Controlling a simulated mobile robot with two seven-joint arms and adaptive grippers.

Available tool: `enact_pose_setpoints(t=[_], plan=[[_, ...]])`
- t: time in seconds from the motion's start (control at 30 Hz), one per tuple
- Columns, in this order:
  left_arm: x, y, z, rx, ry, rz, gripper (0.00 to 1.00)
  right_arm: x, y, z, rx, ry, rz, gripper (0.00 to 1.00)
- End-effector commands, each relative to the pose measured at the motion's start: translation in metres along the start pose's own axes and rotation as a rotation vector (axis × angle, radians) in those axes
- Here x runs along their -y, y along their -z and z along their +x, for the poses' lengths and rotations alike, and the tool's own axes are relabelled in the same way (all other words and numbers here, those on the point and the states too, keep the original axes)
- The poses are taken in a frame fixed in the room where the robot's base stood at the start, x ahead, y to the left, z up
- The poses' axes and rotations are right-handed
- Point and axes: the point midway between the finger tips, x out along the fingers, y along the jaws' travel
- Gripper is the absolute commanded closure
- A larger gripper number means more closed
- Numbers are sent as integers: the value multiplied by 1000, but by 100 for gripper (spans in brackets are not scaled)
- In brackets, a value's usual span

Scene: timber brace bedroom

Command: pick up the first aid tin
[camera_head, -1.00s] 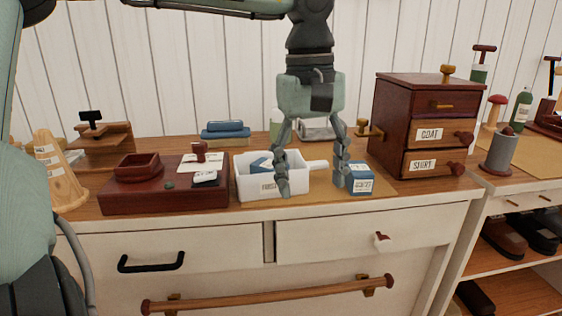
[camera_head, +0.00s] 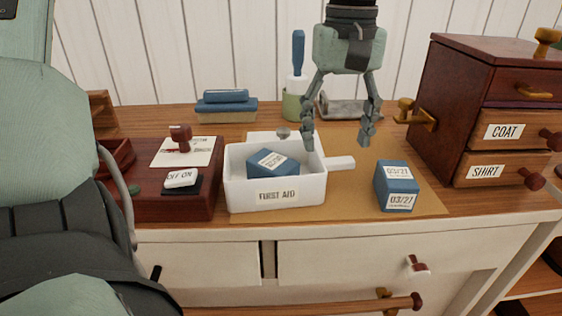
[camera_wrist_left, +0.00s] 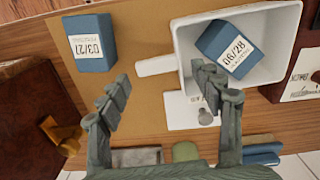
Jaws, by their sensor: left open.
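The first aid tin (camera_head: 275,197) is an open white box with a "FIRST AID" label on its front and a short white handle (camera_head: 340,163) pointing right. It stands upright on the dresser top. A blue box (camera_head: 272,163) lies tilted inside it; its label reads 06/28 in the left wrist view (camera_wrist_left: 229,46). My left gripper (camera_head: 338,138) is open and empty, fingers pointing down, above and around the handle side of the tin. In the left wrist view the handle (camera_wrist_left: 157,66) lies just beyond the gap between the fingers (camera_wrist_left: 163,92). My right gripper is not in view.
A second blue box (camera_head: 396,187), marked 03/27, stands right of the handle on a tan mat (camera_head: 436,203). A small drawer cabinet (camera_head: 432,110) is at right. A red-brown tray (camera_head: 175,207) stands close left. A green cup (camera_head: 293,107) is behind.

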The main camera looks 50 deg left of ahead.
Motion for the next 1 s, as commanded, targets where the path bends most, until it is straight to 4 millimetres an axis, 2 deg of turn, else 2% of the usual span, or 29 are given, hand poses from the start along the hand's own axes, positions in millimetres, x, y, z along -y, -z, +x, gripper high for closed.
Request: enact_pose_setpoints(t=[0.33, 0.47, 0.67, 1.0], plan=[[-3, 0, 48, 2, 2, -1, 34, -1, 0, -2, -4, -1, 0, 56], [-3, 0, 57, 1, 1, -1, 34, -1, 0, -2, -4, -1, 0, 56], [-3, 1, 57, 0, 0, -1, 34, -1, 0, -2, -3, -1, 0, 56], [-3, 1, 57, 0, -1, -1, 75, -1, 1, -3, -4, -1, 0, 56]])
